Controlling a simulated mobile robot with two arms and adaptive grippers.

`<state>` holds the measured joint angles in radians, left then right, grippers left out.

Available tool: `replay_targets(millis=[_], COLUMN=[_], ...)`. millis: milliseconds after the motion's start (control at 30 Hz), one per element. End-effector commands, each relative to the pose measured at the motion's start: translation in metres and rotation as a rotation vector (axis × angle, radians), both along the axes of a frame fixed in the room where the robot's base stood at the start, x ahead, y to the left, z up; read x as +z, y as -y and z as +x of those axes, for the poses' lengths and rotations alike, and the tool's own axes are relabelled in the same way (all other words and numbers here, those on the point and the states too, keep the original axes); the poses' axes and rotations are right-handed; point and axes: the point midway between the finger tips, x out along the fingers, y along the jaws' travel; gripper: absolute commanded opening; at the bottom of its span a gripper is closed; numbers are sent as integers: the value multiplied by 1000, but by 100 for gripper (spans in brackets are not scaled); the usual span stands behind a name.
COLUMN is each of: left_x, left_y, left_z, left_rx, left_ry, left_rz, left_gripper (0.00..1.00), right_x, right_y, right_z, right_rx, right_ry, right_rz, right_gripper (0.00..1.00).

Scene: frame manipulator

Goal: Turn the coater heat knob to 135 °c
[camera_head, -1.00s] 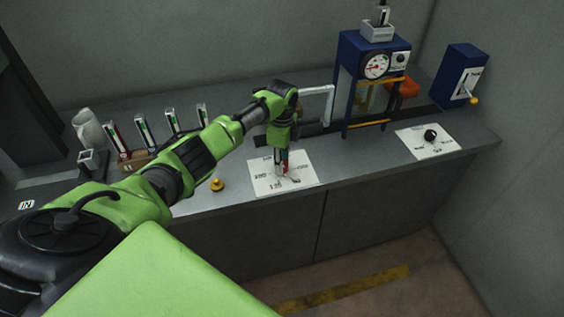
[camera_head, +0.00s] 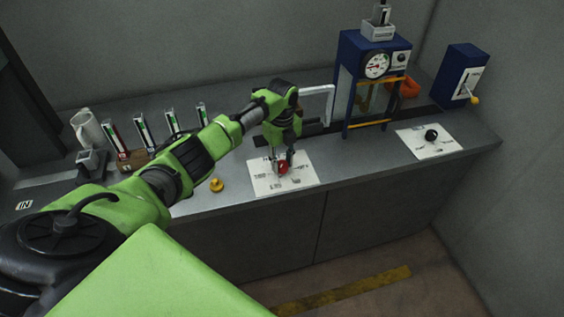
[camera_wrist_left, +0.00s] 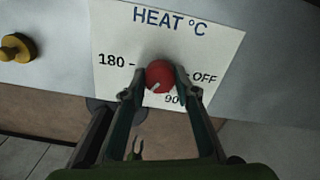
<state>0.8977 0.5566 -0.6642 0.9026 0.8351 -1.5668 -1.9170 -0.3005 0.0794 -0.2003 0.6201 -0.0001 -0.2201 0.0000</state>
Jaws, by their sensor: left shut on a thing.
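The red heat knob (camera_head: 283,168) sits on a white plate (camera_head: 262,186) on the bench, and also shows in the left wrist view (camera_wrist_left: 159,74). The plate reads HEAT °C, with 180 on the left, OFF on the right and 90 at lower right in the wrist view. The knob's white mark points down and left there, between 180 and 90. Part of the dial on that side is hidden by a finger. My left gripper (camera_head: 283,162) is shut on the knob, one finger on each side (camera_wrist_left: 160,83). My right gripper is not in view.
A yellow knob (camera_head: 217,185) stands left of the plate. Several upright slides stand in a brown holder (camera_head: 134,160) at the left. A blue machine with a gauge (camera_head: 376,66) stands behind. A black knob (camera_head: 431,135) on another plate is at the right.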

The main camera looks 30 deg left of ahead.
Motion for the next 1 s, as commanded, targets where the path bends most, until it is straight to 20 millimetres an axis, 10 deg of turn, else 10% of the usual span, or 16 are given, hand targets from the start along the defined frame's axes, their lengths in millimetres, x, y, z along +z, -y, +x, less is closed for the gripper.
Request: replay_targets(millis=[467, 500, 567, 1000], left_x=[2, 2, 1, 8], left_y=[1, 1, 1, 0], left_z=[1, 1, 1, 1], left_rx=[-16, -16, -16, -15], left_ry=[4, 4, 4, 2], left_rz=[-2, -2, -2, 0], left_gripper=[7, 30, 45, 45], right_x=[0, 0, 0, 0], right_y=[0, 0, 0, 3], right_z=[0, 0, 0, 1], right_rx=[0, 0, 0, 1], right_ry=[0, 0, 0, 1], right_rz=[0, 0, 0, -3], right_gripper=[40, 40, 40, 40])
